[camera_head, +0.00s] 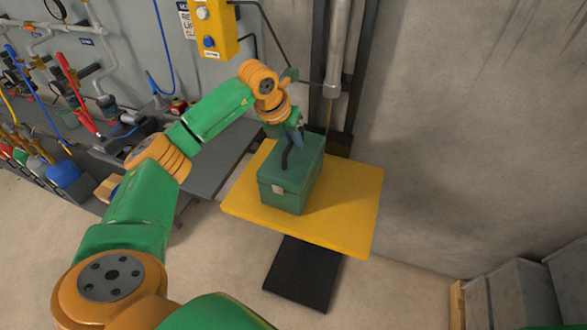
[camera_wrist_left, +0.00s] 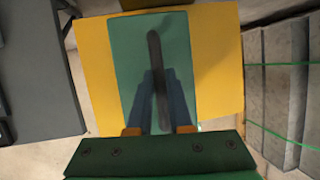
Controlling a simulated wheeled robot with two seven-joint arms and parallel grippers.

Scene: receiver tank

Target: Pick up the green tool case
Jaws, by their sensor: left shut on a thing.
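The green tool case (camera_head: 283,190) stands upright on a yellow platform (camera_head: 345,217). It has a dark handle on top and a pale latch on its front. My left gripper (camera_head: 292,145) is above the case lid and shut on the dark handle. In the left wrist view the case lid (camera_wrist_left: 185,60) lies below the gripper, with the handle (camera_wrist_left: 156,75) running between the two fingers (camera_wrist_left: 161,110). The case appears to rest on the platform; a small gap beneath it cannot be told. My right gripper is in neither view.
A grey table (camera_head: 215,165) stands left of the platform. A yellow control box (camera_head: 210,28) with buttons hangs on the wall above. Pipes and hoses with a red lever (camera_head: 80,95) line the left wall. Grey blocks (camera_head: 515,298) are at the lower right.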

